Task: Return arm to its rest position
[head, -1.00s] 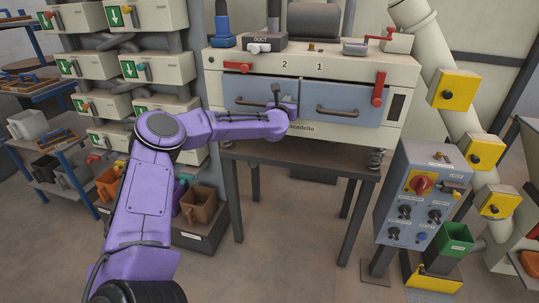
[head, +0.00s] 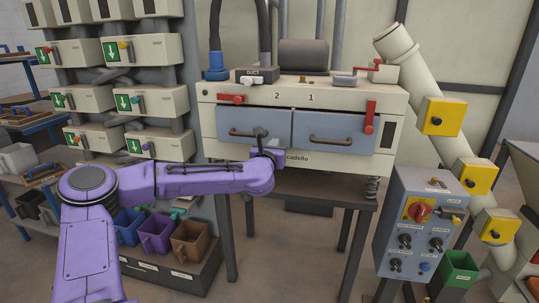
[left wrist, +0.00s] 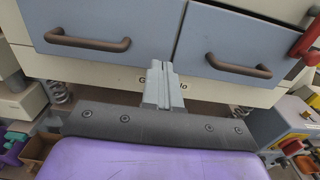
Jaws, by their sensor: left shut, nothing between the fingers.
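My left arm is purple and comes in from the lower left in the head view. Its gripper (head: 270,156) is in front of the lower front of the cream machine (head: 208,130), just below the blue drawer fronts. In the left wrist view the grey fingers (left wrist: 162,82) are shut together with nothing between them. They point at the cream strip under the two drawers and cover part of the lettering there. I cannot tell whether they touch it. My right gripper is not in view.
The machine has a left drawer (head: 240,129) and a right drawer (head: 350,131), both with brown handles. A grey control box (head: 395,235) stands at the right. Coloured bins (head: 155,234) sit low at the left, under a rack of cream boxes (head: 85,98). The floor (head: 290,260) in front is clear.

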